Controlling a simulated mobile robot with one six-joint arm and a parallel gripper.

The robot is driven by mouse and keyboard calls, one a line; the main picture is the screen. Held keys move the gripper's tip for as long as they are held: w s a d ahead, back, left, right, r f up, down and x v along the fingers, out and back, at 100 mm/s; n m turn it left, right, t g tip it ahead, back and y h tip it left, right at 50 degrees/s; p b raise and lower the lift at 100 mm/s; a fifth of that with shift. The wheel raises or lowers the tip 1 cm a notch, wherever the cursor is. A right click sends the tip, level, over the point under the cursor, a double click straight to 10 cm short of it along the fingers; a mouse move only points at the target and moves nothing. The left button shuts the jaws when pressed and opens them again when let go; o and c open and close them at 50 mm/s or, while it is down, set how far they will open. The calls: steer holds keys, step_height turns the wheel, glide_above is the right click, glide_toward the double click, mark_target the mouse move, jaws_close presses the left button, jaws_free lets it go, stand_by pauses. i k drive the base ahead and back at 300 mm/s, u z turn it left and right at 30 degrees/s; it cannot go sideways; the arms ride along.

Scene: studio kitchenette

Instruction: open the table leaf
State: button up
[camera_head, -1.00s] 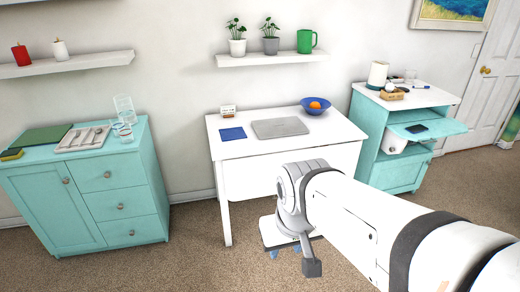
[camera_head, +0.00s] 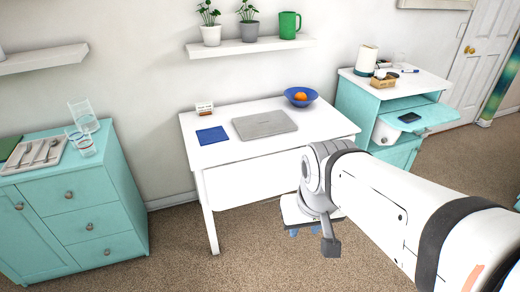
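The white table (camera_head: 218,163) stands against the wall in the middle of the view. A white panel, which looks like its leaf (camera_head: 245,182), hangs down below the front edge of the top. My gripper (camera_head: 305,231) is low in front of the table's right part, pointing down. My arm comes in from the right and hides the panel's right end and the table's right front leg.
A teal drawer cabinet (camera_head: 75,205) stands left, a teal cart (camera_head: 350,106) right. Carpet in front is clear.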

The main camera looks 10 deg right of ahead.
mark_target(229, 186)
steer(key=z, duration=0.05)
steer(key=i, duration=0.85)
steer(key=u, duration=0.35)
